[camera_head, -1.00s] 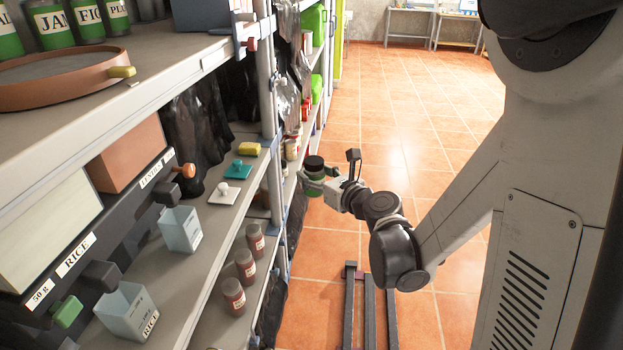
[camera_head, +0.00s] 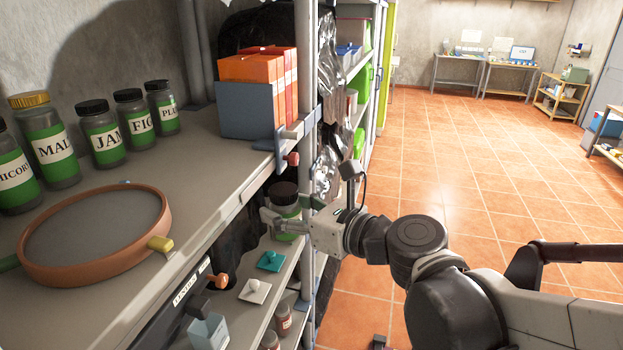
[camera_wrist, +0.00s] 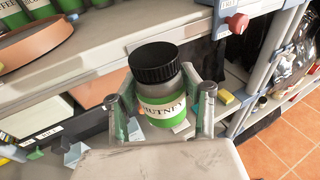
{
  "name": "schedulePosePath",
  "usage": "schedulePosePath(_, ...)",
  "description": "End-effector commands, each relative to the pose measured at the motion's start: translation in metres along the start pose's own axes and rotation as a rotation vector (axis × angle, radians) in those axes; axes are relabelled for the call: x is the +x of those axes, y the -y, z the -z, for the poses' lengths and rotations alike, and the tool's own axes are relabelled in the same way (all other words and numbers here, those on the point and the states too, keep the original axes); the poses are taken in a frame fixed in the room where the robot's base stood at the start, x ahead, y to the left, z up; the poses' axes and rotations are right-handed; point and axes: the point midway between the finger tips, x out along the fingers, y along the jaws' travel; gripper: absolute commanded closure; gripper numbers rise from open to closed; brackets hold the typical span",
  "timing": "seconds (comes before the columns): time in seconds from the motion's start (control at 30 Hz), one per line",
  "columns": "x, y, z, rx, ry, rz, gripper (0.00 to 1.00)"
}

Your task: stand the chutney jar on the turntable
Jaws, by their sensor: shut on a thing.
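The chutney jar (camera_wrist: 160,90) has a black lid, a white label and a green band. My gripper (camera_wrist: 160,112) is shut on it, with one finger on each side, and holds it about upright. In the head view the jar (camera_head: 285,207) is off the front edge of the shelf, and my gripper (camera_head: 284,224) reaches it from the right. The turntable (camera_head: 92,277) is a round grey disc with a terracotta rim and a yellow knob. It lies empty on the upper shelf, to the left of the jar. Its rim (camera_wrist: 40,44) also shows in the wrist view.
Several labelled jars (camera_head: 105,135) stand in a row behind the turntable. A blue-grey box with orange folders (camera_head: 252,108) stands on the shelf's right part. Shelf posts (camera_head: 309,80) are close to my gripper. The shelf (camera_head: 215,180) is bare between turntable and box.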

Motion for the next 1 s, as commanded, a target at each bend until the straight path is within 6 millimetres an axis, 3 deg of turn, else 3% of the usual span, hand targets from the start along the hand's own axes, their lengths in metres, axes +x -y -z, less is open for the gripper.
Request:
schedulePosePath(0.03, -0.006, -0.016, -0.019, -0.004, 0.001, -0.028, 0.97)
schedulePosePath(0.1, -0.012, -0.036, -0.035, -0.009, 0.001, -0.064, 0.97)
schedulePosePath(0.5, -0.057, -0.137, -0.113, -0.04, 0.005, -0.256, 0.97)
schedulePosePath(0.7, -0.075, -0.167, -0.132, -0.051, 0.008, -0.318, 0.97)
schedulePosePath(1.0, -0.078, -0.179, -0.137, -0.055, 0.009, -0.341, 0.97)
